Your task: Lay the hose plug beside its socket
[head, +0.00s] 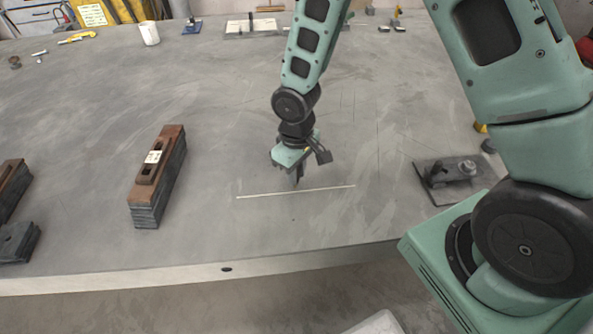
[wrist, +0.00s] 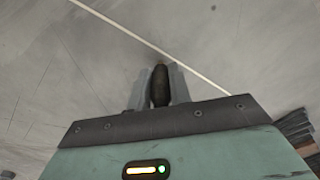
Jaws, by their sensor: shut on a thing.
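My gripper (head: 297,182) is low over the middle of the grey table, just behind a thin pale line. It is shut on a dark, rounded piece, which I take to be the hose plug (wrist: 160,86); it shows between the two grey fingers in the wrist view. In the head view the plug is mostly hidden by the gripper. I cannot tell whether it touches the table. A dark plate with a metal fitting (head: 463,168) lies at the right of the table; I cannot tell whether this is the socket.
The pale line (head: 296,192) crosses the table near its front. A brown-topped stack of dark plates (head: 158,180) stands to the left, with more dark blocks (head: 18,240) at the far left. A white cup (head: 149,33) is at the back. The table between stack and gripper is clear.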

